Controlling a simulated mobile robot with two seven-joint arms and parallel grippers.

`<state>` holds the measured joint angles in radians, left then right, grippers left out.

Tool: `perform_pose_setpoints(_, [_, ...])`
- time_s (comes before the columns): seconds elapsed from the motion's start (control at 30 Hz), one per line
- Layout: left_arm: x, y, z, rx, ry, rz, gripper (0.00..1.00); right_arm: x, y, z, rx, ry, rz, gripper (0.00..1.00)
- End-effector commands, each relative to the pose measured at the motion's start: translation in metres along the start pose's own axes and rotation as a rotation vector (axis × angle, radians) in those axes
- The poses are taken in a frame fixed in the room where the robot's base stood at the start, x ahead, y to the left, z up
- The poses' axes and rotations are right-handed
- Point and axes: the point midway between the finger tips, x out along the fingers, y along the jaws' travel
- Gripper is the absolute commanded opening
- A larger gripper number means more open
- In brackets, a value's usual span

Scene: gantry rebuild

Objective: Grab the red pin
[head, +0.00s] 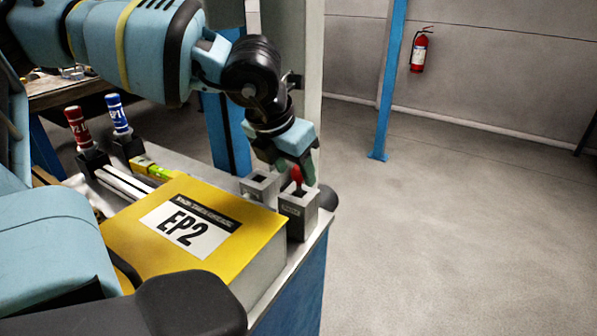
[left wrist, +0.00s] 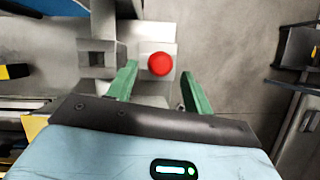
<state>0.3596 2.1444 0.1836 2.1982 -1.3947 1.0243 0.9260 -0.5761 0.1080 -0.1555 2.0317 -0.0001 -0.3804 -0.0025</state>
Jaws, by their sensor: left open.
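The red pin (head: 297,174) stands upright in a grey block (head: 299,217) at the right end of the bench. In the left wrist view the pin's round red top (left wrist: 160,64) shows from above. My left gripper (head: 294,164) is open just above the block, pointing down. In the left wrist view its green fingers (left wrist: 158,78) lie to either side of the pin, with the pin's top near the fingertips and a gap on both sides. The pin's lower part is hidden in the block. My right gripper is not in view.
A second grey block (head: 260,186) with an empty square hole stands beside the pin's block. A yellow box (head: 120,232) marked EP2 lies close by. A red cylinder (head: 77,127) and a blue cylinder (head: 118,113) stand in black holders. Open floor lies to the right.

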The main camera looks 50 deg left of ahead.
Motion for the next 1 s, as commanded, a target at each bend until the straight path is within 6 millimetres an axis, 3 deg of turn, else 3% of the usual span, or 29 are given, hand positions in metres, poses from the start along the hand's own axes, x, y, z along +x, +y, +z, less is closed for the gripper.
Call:
perform_pose_setpoints(0.23, [0.027,0.002,0.001,-0.001,0.003,0.000,0.51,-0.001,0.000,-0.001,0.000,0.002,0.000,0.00])
perform_pose_setpoints(0.53, [0.029,0.002,0.001,0.000,0.000,-0.001,0.51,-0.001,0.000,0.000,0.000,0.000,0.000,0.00])
perform_pose_setpoints(0.9, [0.029,0.001,0.001,0.000,0.000,-0.001,0.04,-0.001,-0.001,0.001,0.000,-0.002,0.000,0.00])
perform_pose_setpoints(1.0, [0.029,0.001,0.001,0.000,-0.001,-0.001,0.04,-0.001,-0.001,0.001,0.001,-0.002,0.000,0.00])
